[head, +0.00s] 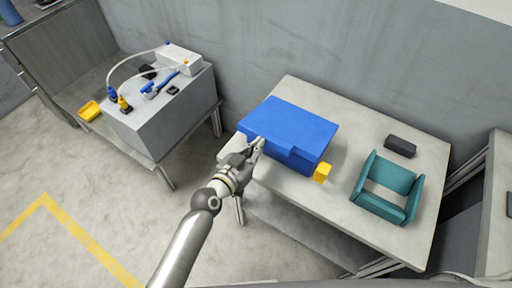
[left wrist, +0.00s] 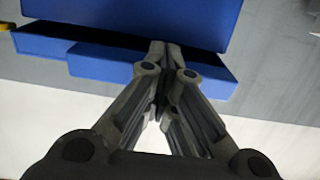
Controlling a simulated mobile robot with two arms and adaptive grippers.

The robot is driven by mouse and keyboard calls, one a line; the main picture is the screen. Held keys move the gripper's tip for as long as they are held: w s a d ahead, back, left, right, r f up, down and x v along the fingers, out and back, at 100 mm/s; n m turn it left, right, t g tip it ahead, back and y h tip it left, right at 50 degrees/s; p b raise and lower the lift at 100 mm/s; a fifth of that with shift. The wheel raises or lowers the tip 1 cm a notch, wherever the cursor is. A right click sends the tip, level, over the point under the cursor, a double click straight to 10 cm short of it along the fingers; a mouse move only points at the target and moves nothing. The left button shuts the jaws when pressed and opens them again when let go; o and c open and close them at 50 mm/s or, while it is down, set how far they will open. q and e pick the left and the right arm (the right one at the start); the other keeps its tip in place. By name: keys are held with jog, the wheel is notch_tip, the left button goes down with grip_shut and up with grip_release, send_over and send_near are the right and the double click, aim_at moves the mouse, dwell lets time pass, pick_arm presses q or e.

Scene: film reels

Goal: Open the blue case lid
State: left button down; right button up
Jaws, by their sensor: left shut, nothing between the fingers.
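The blue case (head: 290,127) stands on the grey table, its broad top face almost level and looking closed or nearly so in the head view. A blue lip (head: 284,152) juts from its front. My left gripper (head: 258,144) is at the front left edge of the case, its fingers together and empty. In the left wrist view the closed fingertips (left wrist: 165,46) overlap a dark gap between a large blue panel (left wrist: 140,10) and a stepped blue part (left wrist: 105,65). I cannot tell whether they touch the case. My right gripper is not in view.
A yellow block (head: 322,172) sits by the case's front right corner. A teal open tray (head: 388,187) and a dark box (head: 400,146) are farther right on the table (head: 334,211). A grey bench unit with cables (head: 160,115) stands left, across a floor gap.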

aim_at(262, 132)
pick_arm(q)
jog(key=r+p, duration=0.1)
jog(key=w+d+r+p, duration=0.1)
jog(key=w+r+p, duration=0.1)
jog(key=r, duration=0.1)
jog(key=shift+d, duration=0.3)
jog(key=shift+w+r+p, duration=0.1)
jog(key=shift+w+p, duration=0.05)
jog(key=shift+p, duration=0.15)
jog(key=shift+w+d+r+p, duration=0.6)
jog(key=shift+w+r, duration=0.1)
jog(key=shift+r, duration=0.15)
jog(key=shift+w+d+r+p, duration=0.4)
jog(key=shift+w+d+r, duration=0.15)
jog(key=shift+w+r, duration=0.2)
jog(key=shift+f, duration=0.1)
jog(key=shift+w, duration=0.1)
